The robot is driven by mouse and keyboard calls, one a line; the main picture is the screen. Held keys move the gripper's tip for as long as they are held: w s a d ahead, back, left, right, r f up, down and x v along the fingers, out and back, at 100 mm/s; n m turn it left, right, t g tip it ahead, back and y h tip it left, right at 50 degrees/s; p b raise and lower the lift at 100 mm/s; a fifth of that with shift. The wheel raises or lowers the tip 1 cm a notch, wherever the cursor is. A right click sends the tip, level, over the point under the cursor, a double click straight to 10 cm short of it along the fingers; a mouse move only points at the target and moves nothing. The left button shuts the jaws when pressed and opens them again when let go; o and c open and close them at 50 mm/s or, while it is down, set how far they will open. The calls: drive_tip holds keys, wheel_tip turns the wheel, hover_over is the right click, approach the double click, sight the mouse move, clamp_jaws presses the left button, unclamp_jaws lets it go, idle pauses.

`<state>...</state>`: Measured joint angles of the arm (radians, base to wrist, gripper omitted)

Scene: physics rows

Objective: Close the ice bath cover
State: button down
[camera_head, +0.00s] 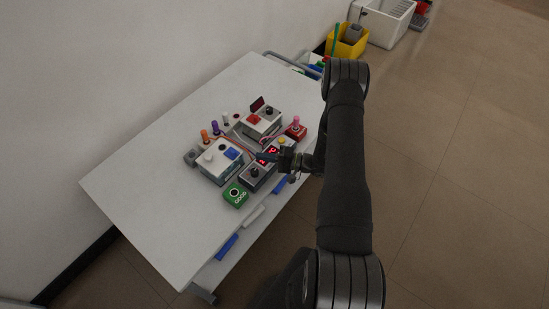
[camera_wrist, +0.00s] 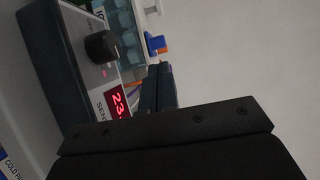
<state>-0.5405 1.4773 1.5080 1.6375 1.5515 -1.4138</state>
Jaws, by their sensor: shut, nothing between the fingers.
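A white box with a blue patch on top (camera_head: 218,162), probably the ice bath, stands at the middle of the table. Pale teal ice-like cubes (camera_wrist: 127,36) show behind a knob unit at the top of the wrist view. I cannot make out the cover or how far it stands open. My gripper (camera_head: 267,157) is just right of the white box, above the row of display units, with its fingers together and empty. In the wrist view the dark fingers (camera_wrist: 158,88) point up toward the cubes; whether they touch anything is unclear.
A knob unit with a red display (camera_wrist: 117,104) is close to my fingers. Behind stands a white box with a red patch and a raised dark panel (camera_head: 263,121). Orange and purple posts (camera_head: 209,134) are at left, a green unit (camera_head: 235,194) in front. The table's left part (camera_head: 140,180) is clear.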

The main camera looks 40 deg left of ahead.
sight(237, 153)
drive_tip(key=x, duration=0.7)
drive_tip(key=shift+r, duration=0.1)
drive_tip(key=shift+a, duration=2.75)
drive_tip(key=shift+r, duration=0.1)
drive_tip(key=shift+w, duration=0.1)
drive_tip(key=v, duration=1.4)
drive_tip(key=shift+d+f, duration=0.15)
drive_tip(key=shift+f, duration=0.1)
drive_tip(key=shift+d, duration=0.15)
